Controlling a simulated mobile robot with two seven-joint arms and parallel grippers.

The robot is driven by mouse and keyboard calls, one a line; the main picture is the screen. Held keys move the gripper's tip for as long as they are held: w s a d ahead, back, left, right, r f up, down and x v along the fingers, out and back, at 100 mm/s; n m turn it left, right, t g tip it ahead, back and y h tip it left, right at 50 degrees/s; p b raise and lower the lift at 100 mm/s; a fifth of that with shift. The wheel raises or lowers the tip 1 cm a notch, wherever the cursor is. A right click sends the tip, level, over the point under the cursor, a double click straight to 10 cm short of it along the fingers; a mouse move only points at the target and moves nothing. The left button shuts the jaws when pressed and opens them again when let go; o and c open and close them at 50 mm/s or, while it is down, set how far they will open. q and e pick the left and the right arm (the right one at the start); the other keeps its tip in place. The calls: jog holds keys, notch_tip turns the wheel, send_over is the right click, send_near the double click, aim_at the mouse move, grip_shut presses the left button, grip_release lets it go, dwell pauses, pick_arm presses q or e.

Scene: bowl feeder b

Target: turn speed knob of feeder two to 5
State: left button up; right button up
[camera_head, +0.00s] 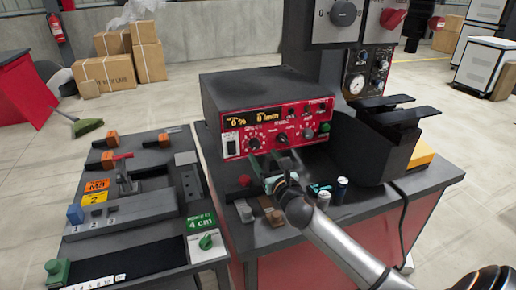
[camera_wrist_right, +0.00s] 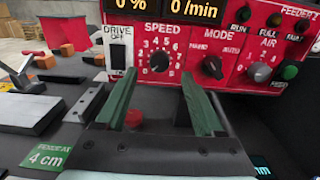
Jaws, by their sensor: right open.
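The speed knob (camera_wrist_right: 160,62) is a black round knob on the red front panel labelled FEEDER 2, with a numbered scale around it. Its pointer is too small to read. In the head view the knob (camera_head: 254,143) sits at the panel's left part. My right gripper (camera_head: 275,160) is open and empty in front of the panel. In the right wrist view its two green fingers (camera_wrist_right: 157,84) point at the panel, apart, with the knob between and beyond their tips, not gripped. My left gripper is not in view.
The drive switch (camera_wrist_right: 118,51) is left of the knob and the mode knob (camera_wrist_right: 212,67) right of it. A red button (camera_head: 245,180) and small blocks (camera_head: 244,211) lie on the bench below the panel. Two cans (camera_head: 340,190) stand to the right.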

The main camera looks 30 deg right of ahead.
aim_at(256, 145)
jog(key=shift+x, duration=2.75)
grip_shut()
